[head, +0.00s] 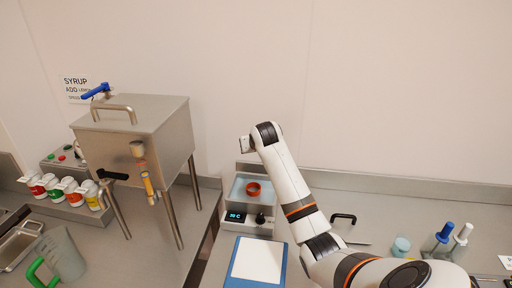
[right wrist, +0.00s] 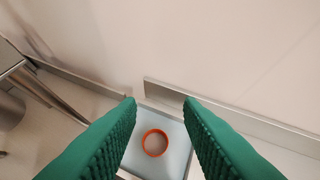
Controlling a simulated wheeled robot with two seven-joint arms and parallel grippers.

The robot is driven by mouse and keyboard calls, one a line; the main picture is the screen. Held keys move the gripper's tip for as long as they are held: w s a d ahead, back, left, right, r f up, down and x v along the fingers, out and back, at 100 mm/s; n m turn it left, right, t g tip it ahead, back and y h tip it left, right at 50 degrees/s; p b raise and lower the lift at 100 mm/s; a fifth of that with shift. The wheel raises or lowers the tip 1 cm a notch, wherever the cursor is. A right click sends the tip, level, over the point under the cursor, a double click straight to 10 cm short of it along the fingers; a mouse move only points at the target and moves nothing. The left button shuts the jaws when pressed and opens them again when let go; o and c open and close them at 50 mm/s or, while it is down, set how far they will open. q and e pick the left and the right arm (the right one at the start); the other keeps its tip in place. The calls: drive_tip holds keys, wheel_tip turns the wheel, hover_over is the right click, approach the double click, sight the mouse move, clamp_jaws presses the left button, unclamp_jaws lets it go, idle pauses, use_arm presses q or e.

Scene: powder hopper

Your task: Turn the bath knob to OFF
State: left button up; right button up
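The water bath (head: 237,190) stands on the bench at centre, with a lit display (head: 236,217) on its front and a black bath knob (head: 260,218) to the right of the display. The pointer on the knob is too small to read. An orange ring (head: 253,188) sits in the bath; it also shows in the right wrist view (right wrist: 155,142). My right gripper (right wrist: 160,102) is open, with green ribbed fingers apart and nothing between the tips. It is above the bath, behind the knob. The knob is not visible in the right wrist view. My left gripper is not in view.
A steel hopper (head: 150,115) on legs stands at left, with several capped bottles (head: 66,190) beside it. A blue-edged white pad (head: 258,260) lies in front of the bath. A black handle (head: 343,218) and blue- and white-topped tools (head: 445,235) are at right.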

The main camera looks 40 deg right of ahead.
wheel_tip(320, 180, down, 2)
drive_tip(key=m+g+h+b, duration=0.1)
drive_tip(key=m+h+b, duration=0.15)
drive_tip(key=b, duration=0.65)
drive_tip(key=m+g+y+b, duration=0.3)
drive_tip(key=m+g+b, duration=0.4)
drive_tip(key=b, duration=1)
approach(261, 216)
drive_tip(key=shift+m+t, duration=0.3)
drive_tip(key=shift+m, duration=0.25)
drive_tip(key=x, duration=0.8)
drive_tip(key=shift+s+d+f+p, duration=0.1)
drive_tip(key=shift+f+p, duration=0.2)
